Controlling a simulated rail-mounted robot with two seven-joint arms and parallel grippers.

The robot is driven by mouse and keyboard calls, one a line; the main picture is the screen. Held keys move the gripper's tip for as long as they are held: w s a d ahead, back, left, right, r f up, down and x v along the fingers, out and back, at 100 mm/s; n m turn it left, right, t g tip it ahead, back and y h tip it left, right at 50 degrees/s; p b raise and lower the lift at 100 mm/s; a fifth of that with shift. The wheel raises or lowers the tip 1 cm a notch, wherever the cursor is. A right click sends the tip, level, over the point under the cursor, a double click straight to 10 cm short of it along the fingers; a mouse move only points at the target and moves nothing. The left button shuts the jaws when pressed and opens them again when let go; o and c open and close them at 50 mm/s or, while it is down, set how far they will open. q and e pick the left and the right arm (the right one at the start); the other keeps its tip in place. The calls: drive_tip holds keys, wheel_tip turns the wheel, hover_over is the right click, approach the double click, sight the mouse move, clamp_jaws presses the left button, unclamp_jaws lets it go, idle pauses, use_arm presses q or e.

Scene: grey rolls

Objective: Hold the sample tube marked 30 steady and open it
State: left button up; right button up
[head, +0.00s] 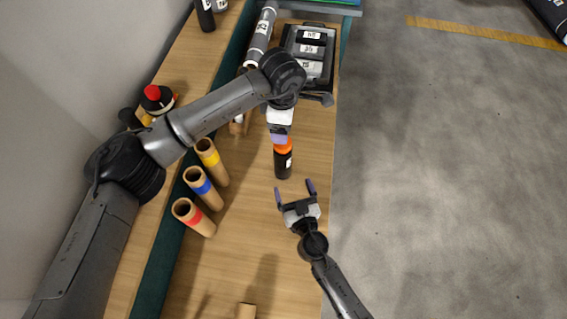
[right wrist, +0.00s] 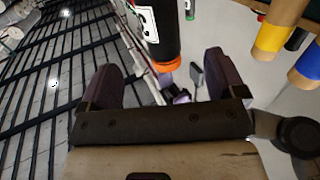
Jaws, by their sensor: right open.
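A dark sample tube (head: 283,165) with an orange cap (head: 284,146) and a white label is upright over the wooden bench; the label's number is too small to read. My left gripper (head: 279,138) is just above the cap and overlaps its top; whether its jaws grip it cannot be told. My right gripper (head: 296,189) is open and empty, close in front of the tube and apart from it. In the right wrist view the tube (right wrist: 158,28) shows inverted, beyond the open fingers, with the orange band (right wrist: 163,65) below its dark body.
Cardboard tubes with yellow (head: 212,160), blue (head: 203,187) and red (head: 193,217) bands stand left of it. A dark tray (head: 316,72) with labelled pieces and a labelled grey roll (head: 260,40) lie behind. A red-topped device (head: 153,96) sits at left. The bench's right edge is near.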

sight(285, 164)
drive_tip(key=x, duration=1.1)
drive_tip(key=shift+w, duration=0.25)
drive_tip(key=shift+c, duration=0.4)
use_arm(q)
drive_tip(key=shift+r, duration=0.1)
use_arm(e)
drive_tip(key=c, duration=1.5)
clamp_jaws()
use_arm(q)
drive_tip(key=m, duration=1.3)
drive_tip(key=shift+f, duration=0.55)
drive_tip(key=shift+m, duration=0.3)
drive_tip(key=shift+f, duration=3.55)
